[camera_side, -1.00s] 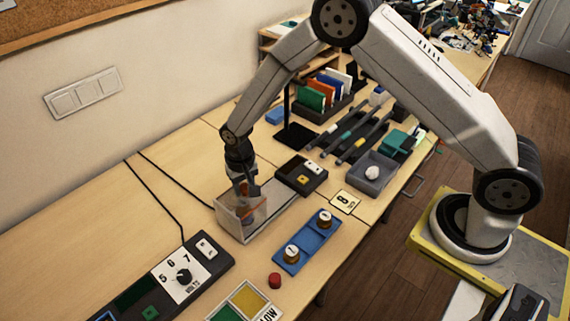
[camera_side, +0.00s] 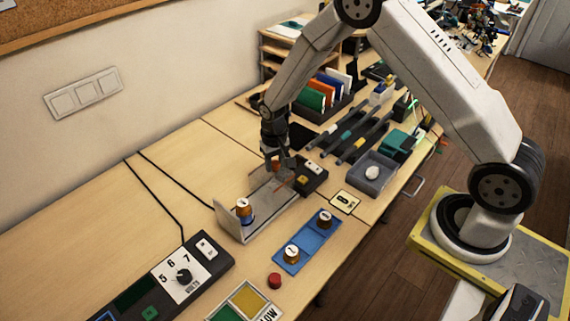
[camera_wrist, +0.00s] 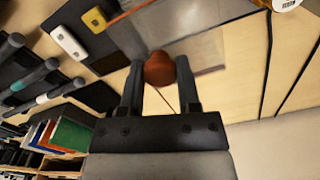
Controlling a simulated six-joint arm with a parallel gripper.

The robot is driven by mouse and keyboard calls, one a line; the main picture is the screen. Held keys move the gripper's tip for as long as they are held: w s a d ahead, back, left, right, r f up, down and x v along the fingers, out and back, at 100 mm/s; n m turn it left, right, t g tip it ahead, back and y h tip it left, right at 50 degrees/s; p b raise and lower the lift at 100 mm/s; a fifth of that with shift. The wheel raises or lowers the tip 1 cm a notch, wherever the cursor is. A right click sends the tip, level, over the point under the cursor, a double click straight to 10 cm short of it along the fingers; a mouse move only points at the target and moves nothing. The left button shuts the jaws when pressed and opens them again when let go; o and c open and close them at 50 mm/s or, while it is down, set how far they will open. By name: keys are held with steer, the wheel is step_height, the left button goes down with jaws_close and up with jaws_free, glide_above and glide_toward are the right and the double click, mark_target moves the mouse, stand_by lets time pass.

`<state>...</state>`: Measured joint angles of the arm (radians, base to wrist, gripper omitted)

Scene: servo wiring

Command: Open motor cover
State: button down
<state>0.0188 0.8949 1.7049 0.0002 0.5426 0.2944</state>
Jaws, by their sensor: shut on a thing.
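The motor housing (camera_side: 262,215) is a long pale open tray on the bench in the side view. A motor (camera_side: 245,213) with a copper body and white top stands uncovered in its left end. My gripper (camera_side: 279,168) is over the tray's right end. In the wrist view my gripper (camera_wrist: 160,82) is shut on a reddish-brown knob (camera_wrist: 159,68), one finger on each side. The see-through motor cover (camera_wrist: 205,50) shows faintly beyond the knob. In the side view the cover is hard to make out, and the knob is largely hidden by the fingers.
A dark switch box (camera_side: 312,178) stands close to my gripper on the right. A blue tray (camera_side: 308,243) with two capped motors lies in front. A grey bin (camera_side: 372,178) holds a white object.

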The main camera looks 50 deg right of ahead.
steer(key=shift+c, duration=1.6)
jaws_free()
steer(key=shift+r, duration=0.1)
steer(key=shift+r, duration=3.9)
steer(key=shift+s+r, duration=0.35)
steer(key=shift+s, duration=0.05)
steer(key=s+r+n+t, duration=0.1)
steer(key=s+r, duration=0.2)
steer(key=s, duration=0.6)
steer(key=s+r+n+t, duration=0.1)
steer(key=s+r+n, duration=0.1)
steer(key=s, duration=0.6)
steer(key=shift+s+a+r+n+t, duration=0.3)
steer(key=shift+s+a+r, duration=0.15)
steer(key=shift+r, duration=0.4)
